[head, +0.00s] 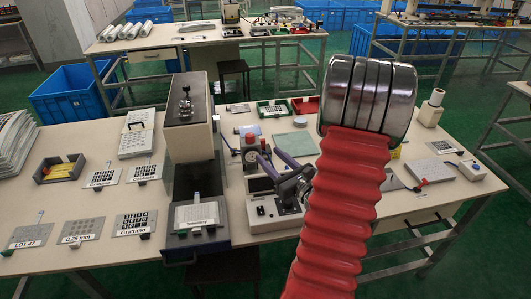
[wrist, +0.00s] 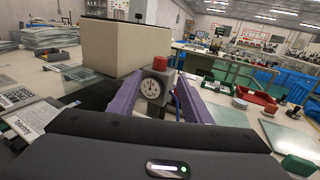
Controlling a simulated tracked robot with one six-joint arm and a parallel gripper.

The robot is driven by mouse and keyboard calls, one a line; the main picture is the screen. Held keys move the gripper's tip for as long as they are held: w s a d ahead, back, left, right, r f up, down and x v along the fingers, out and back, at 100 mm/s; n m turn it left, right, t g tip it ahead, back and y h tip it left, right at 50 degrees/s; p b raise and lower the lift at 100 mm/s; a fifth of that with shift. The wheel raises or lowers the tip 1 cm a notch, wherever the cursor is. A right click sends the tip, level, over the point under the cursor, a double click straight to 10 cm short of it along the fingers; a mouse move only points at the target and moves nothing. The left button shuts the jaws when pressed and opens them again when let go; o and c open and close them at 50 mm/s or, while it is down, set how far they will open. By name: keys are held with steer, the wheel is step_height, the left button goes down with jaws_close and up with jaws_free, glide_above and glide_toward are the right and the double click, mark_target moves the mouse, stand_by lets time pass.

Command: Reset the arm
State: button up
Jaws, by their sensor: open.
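My gripper (head: 266,158) has two purple fingers and is over the middle of the table in the head view. In the wrist view my gripper (wrist: 158,80) is open, its fingers spread apart with nothing held between them. A grey dial gauge with a red top (wrist: 153,85) shows between the fingers, seemingly beyond them; it also shows in the head view (head: 250,139). My red ribbed arm sleeve with its metal end covers much of the right middle of the head view and hides part of the table.
A tall beige press-like machine (head: 188,140) stands left of my gripper, with a grey tray holding a labelled card (head: 197,214) at its front. Labelled cards (head: 82,230) lie at left. Green and red bins (head: 305,106) sit behind.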

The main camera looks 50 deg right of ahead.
steer(key=shift+s, duration=0.35)
steer(key=shift+a, duration=0.1)
steer(key=shift+w, duration=0.1)
